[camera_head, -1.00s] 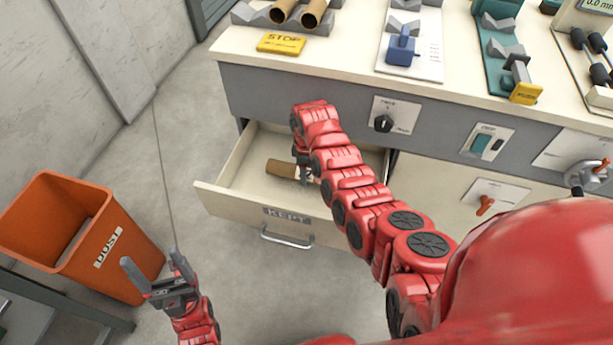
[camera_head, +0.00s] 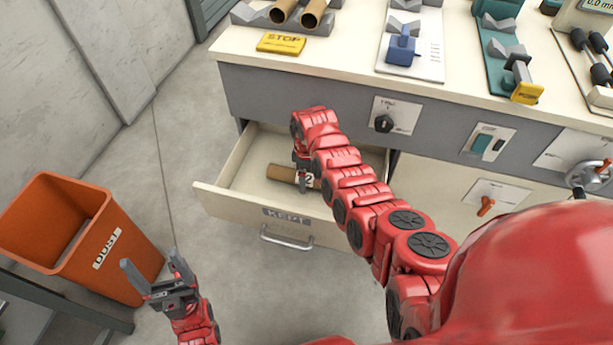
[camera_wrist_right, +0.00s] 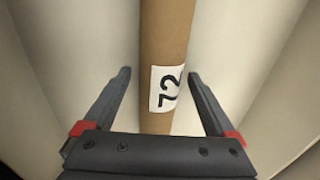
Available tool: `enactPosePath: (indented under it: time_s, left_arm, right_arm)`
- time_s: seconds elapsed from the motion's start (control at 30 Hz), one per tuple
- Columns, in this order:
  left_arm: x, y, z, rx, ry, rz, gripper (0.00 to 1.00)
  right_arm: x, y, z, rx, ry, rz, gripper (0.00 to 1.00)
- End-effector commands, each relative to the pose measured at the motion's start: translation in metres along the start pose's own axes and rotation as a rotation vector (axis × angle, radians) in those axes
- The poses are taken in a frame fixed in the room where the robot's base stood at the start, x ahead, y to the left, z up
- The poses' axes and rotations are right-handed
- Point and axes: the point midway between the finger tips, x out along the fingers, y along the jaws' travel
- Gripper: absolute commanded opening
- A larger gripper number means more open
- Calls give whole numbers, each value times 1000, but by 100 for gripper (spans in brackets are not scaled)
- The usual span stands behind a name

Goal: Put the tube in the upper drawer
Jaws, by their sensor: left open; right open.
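The brown cardboard tube (camera_head: 283,173) lies in the open upper drawer (camera_head: 232,200), which is labelled KEPT. In the right wrist view the tube (camera_wrist_right: 166,35) runs between the two fingers and bears a white label with a black mark that looks like "72". My right gripper (camera_wrist_right: 157,85) is open, with a gap on each side of the tube. In the head view my right gripper (camera_head: 303,180) is inside the drawer at the tube's right part, partly hidden by my arm. My left gripper (camera_head: 152,268) is open and empty, low on the left.
An orange bin labelled DUST (camera_head: 75,235) stands on the floor at left. Two more tubes (camera_head: 300,14) rest in a grey cradle on the worktop, behind a yellow STOP block (camera_head: 281,43). The cabinet's grey front panel (camera_head: 275,95) is above the drawer.

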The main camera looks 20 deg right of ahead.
Motion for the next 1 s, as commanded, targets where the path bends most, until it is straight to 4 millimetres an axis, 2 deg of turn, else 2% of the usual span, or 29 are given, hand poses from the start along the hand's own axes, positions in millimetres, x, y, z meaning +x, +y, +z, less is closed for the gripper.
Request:
enactPosePath:
  time_s: [0.17,0.5,0.63,0.8,1.0]
  left_arm:
    - [5,0,-1,0,0,0,78]
    - [15,-1,-2,0,0,0,78]
    - [16,-1,-3,0,0,0,78]
    - [17,-1,-3,0,0,0,78]
    - [17,-1,-3,0,0,0,78]
  right_arm:
    - [-18,1,-1,-1,1,1,91]
    - [-89,1,-1,-1,2,3,91]
    - [-109,1,0,0,1,3,91]
    - [-121,1,0,0,1,2,91]
    - [-122,0,0,-1,0,0,91]
